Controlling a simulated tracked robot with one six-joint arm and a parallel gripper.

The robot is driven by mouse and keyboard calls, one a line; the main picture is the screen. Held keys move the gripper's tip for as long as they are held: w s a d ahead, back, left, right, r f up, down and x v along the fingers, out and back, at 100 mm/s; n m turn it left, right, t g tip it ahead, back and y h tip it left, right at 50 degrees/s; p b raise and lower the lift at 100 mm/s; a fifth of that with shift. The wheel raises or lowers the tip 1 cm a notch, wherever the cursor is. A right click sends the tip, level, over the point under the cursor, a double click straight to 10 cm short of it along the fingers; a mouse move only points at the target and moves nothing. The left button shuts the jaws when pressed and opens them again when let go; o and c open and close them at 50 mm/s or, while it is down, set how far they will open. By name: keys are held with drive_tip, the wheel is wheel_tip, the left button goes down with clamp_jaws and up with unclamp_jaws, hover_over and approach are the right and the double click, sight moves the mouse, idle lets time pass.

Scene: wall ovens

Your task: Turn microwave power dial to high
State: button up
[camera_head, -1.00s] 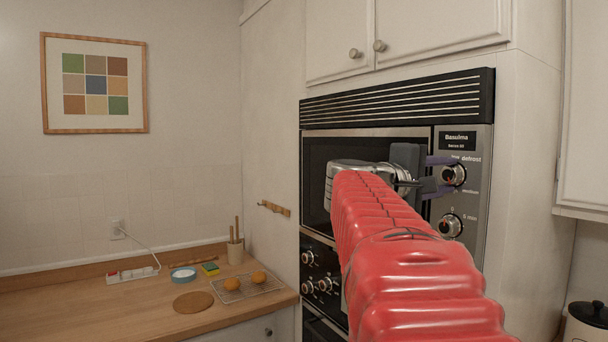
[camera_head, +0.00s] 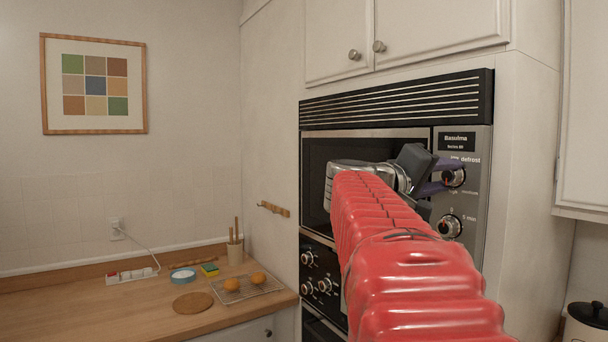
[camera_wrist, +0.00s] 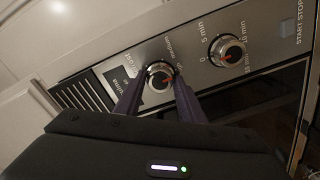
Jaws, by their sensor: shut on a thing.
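The power dial (camera_head: 454,177) is the upper round knob on the microwave's (camera_head: 466,209) steel control panel. It has a dark ring, a silver rim and a red-orange mark. "Defrost" is printed above it and "medium" to its lower right. My gripper (camera_head: 446,175) is shut on this dial, with purple fingers on either side of it. The wrist view shows the dial (camera_wrist: 160,77) between both fingertips, with the fingers covering parts of its surrounding scale. The exact setting under the mark is hard to read.
A timer dial (camera_head: 449,226) sits just below, close to my gripper. Oven knobs (camera_head: 309,286) are lower left. White cabinets (camera_head: 425,35) are above. The wooden counter (camera_head: 100,316) at left holds a rack with two round buns, a sponge and a blue-rimmed dish.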

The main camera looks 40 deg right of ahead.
drive_tip(key=shift+d+f, duration=0.1)
drive_tip(key=shift+f, duration=0.15)
drive_tip(key=o, duration=1)
drive_tip(key=shift+r, duration=0.15)
drive_tip(key=shift+o, duration=0.2)
drive_tip(key=w+a, duration=0.2)
drive_tip(key=a, duration=1.1)
drive_tip(key=shift+a, duration=0.35)
drive_tip(key=shift+w, duration=0.1)
